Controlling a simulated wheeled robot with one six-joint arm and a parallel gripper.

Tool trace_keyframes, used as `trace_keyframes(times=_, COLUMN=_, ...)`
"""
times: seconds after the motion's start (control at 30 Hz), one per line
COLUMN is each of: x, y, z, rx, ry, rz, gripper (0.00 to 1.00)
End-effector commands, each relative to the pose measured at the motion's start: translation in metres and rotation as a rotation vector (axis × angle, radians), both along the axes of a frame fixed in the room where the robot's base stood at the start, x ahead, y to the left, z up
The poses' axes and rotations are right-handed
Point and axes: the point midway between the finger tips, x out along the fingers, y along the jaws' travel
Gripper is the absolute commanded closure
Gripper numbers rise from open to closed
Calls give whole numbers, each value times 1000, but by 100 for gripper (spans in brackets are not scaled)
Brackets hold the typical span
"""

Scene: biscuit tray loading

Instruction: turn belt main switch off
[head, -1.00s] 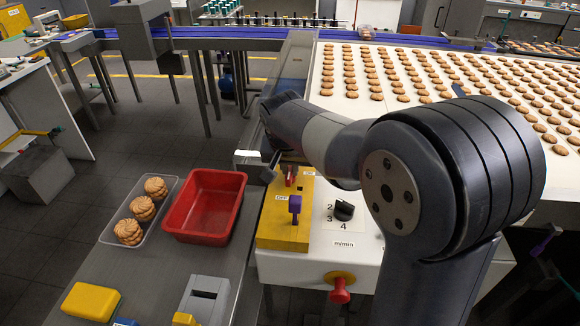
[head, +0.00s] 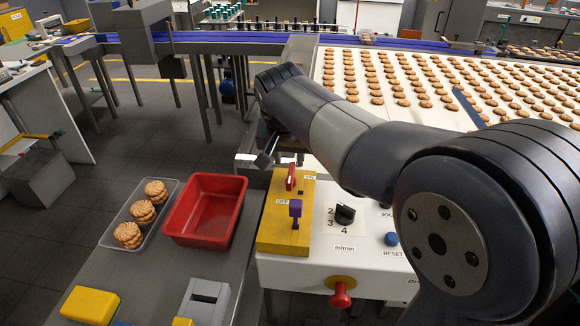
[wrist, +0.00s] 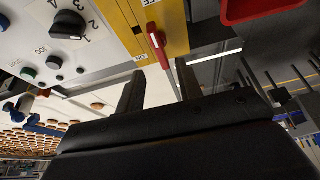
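The belt main switch is a red lever (head: 291,177) on a yellow panel (head: 270,240) beside the belt. An ON label is to its right and an OFF label lies lower left. The lever stands at the panel's far end, by the ON label. In the wrist view the red lever (wrist: 157,42) shows ahead, between the lines of my two fingers. My gripper (wrist: 160,68) is open and empty; contact with the lever cannot be told. In the head view my gripper (head: 265,156) is just beyond and left of the lever, partly hidden by my arm.
A purple-topped piece (head: 295,208) stands on the panel nearer than the lever. A black dial (head: 345,214), blue reset button (head: 391,239) and red stop knob (head: 340,297) are close by. A red bin (head: 240,200) and clear biscuit tray (head: 106,240) sit left.

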Motion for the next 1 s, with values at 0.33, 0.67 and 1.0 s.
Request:
trace_keyframes(times=0.33, x=-14, y=3, z=34, rx=1, ry=0, rz=0, gripper=65)
trace_keyframes(times=0.67, x=-14, y=3, z=34, rx=0, ry=1, rz=0, gripper=65)
trace_keyframes(times=1.0, x=1, y=-1, z=-7, rx=-1, ry=6, rz=-1, gripper=65)
